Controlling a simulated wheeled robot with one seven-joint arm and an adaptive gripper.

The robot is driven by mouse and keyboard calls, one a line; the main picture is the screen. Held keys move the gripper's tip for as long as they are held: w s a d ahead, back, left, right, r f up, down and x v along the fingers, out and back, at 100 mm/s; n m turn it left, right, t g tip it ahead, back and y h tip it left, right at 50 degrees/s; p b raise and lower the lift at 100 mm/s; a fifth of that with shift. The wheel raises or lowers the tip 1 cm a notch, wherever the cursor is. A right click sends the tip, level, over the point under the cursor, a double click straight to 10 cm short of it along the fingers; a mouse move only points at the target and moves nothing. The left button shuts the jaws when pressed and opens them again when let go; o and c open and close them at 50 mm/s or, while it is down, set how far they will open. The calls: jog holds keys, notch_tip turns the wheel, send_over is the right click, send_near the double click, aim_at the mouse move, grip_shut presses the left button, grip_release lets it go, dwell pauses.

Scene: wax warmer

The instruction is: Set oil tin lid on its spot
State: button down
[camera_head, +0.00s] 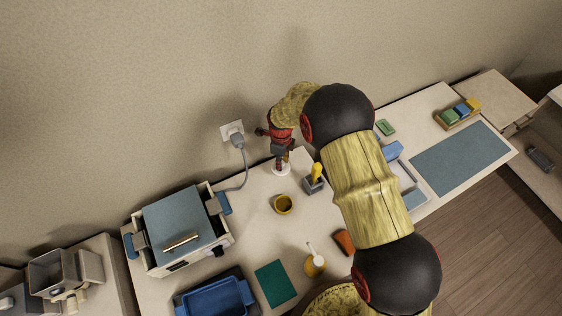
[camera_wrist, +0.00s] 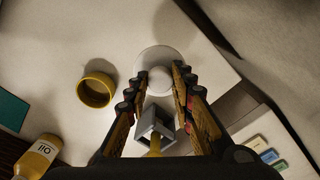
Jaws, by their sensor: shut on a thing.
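My gripper (camera_head: 281,150) points down over the far edge of the table, near the wall. It is shut on a white round piece (camera_wrist: 161,83), which I take to be the oil tin lid. A wider white disc (camera_wrist: 158,55) shows around and behind this piece in the wrist view, and also under my fingers in the head view (camera_head: 281,169). I cannot tell whether the disc is part of the lid or a marked spot, nor whether it touches the table. A yellow open round tin (camera_head: 283,204) stands nearby, left of the gripper in the wrist view (camera_wrist: 95,90).
A grey holder with a yellow-handled tool (camera_head: 315,180) stands close to my gripper. A yellow oil bottle (camera_wrist: 38,157), a green mat (camera_head: 275,284), an orange block (camera_head: 343,242) and a wax warmer (camera_head: 180,230) are farther off. A wall socket with plug (camera_head: 235,136) is behind.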

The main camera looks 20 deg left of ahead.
jog(key=shift+b, duration=0.3)
jog(key=shift+s+f+b, duration=0.1)
jog(key=shift+f+b, duration=0.3)
jog(key=shift+f, duration=0.05)
jog(key=shift+f+b, duration=1.4)
jog(key=shift+f, duration=0.5)
jog(key=shift+b, duration=0.45)
jog(key=shift+f+b, duration=0.45)
jog(key=shift+f, duration=0.15)
jog(key=c, duration=1.5)
grip_release()
jog(key=shift+o, duration=0.2)
